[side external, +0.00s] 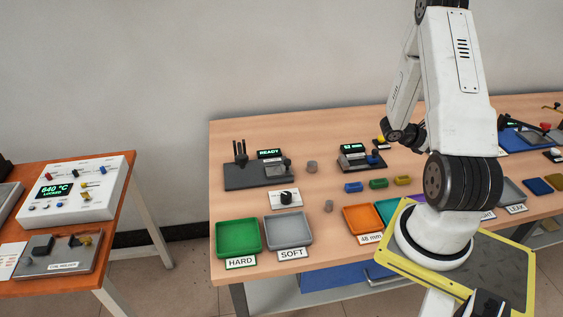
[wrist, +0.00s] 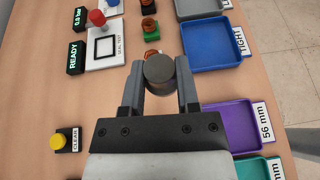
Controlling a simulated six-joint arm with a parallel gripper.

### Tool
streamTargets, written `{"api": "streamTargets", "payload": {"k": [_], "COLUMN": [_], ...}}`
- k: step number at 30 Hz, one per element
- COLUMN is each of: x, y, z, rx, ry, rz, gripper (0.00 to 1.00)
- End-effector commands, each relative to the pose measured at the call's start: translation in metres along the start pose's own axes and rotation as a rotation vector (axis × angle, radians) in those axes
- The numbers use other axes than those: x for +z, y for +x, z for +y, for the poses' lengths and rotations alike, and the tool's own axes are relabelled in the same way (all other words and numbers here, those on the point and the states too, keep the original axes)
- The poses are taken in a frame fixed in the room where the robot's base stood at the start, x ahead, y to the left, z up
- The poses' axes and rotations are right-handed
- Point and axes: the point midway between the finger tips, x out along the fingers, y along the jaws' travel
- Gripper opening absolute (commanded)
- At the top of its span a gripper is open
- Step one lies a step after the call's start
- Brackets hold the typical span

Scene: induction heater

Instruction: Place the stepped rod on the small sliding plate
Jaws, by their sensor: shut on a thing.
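In the wrist view my gripper (wrist: 160,80) is shut on a dark grey round piece, which I take to be the stepped rod (wrist: 159,68). I see its flat round top end-on between the two fingers; its steps and lower end are hidden. It is over the table, with a small orange-brown part just beyond it. In the side view my arm hides the gripper and the held piece. I cannot pick out the small sliding plate with certainty; a dark fixture (side external: 258,178) with upright pins and a READY display stands at the table's left.
The wrist view shows a purple tray (wrist: 231,126), a blue tray (wrist: 212,42), a white seal-test plate (wrist: 106,44) with a red knob, and a yellow button (wrist: 66,140). The side view shows a green tray (side external: 238,251), a grey tray (side external: 289,243) and a gauge (side external: 358,158).

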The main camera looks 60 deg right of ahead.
Motion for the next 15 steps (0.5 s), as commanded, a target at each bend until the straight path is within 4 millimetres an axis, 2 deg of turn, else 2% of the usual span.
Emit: {"api": "streamTargets", "payload": {"k": [5, 8, 11, 15], "x": [0.0, -0.001, -0.002, -0.005], "y": [-0.014, -0.029, -0.051, -0.09], "z": [0.013, 0.025, 0.041, 0.065], "rx": [0.055, 0.114, 0.194, 0.33], "ry": [-0.021, -0.045, -0.077, -0.133], "rz": [-0.001, 0.0, 0.001, 0.002], "gripper": [0.0, 0.0, 0.0, 0.0]}}
